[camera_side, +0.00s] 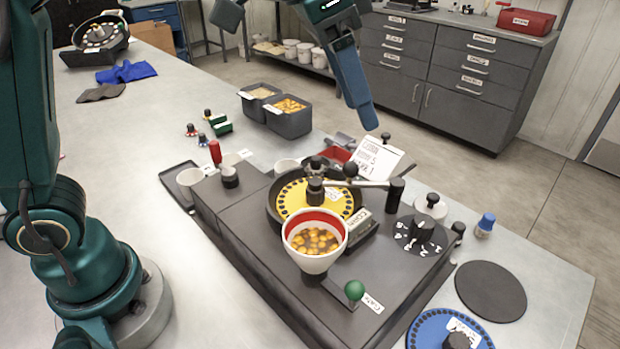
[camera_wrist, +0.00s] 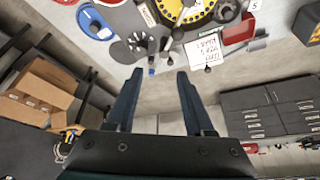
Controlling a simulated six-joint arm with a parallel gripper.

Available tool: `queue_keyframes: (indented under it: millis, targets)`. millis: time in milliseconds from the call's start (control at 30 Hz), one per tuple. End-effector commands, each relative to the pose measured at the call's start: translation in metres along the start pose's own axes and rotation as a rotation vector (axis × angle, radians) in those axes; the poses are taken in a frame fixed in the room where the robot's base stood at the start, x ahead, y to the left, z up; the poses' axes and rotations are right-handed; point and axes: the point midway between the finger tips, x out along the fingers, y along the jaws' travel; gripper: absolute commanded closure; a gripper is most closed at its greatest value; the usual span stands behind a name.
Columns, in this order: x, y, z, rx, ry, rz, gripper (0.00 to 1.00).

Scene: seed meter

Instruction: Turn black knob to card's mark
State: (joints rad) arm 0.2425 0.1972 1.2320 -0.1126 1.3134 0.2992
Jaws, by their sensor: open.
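The black knob (camera_side: 424,229) stands on a dark round dial with white numbers and marks, on the right end of the grey machine. In the wrist view the dial (camera_wrist: 134,44) is at the upper left, beyond my fingertips. The white card (camera_side: 379,160) stands tilted behind the machine's yellow plate. It also shows in the wrist view (camera_wrist: 207,47). It has several lines of writing, too small to read surely. My gripper (camera_wrist: 160,73) is open and empty. In the side view it (camera_side: 369,122) hangs above and behind the card, apart from everything.
A white funnel (camera_side: 315,263) with yellow seeds, a green ball-ended lever (camera_side: 354,290) and a black-ended crank handle (camera_side: 396,194) stand near the dial. A blue-capped bottle (camera_side: 485,226) and a blue seed plate (camera_side: 420,337) lie right of it. A red tray (camera_wrist: 238,29) is near the card.

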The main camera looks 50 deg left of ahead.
Motion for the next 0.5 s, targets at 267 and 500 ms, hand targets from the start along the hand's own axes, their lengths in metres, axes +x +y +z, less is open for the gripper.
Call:
queue_keyframes:
  millis: [267, 500]
  targets:
    - [0.039, 0.019, -0.036, 0.136, -0.015, 0.064, 0.47]
    - [0.061, 0.032, -0.05, 0.21, -0.019, 0.098, 0.47]
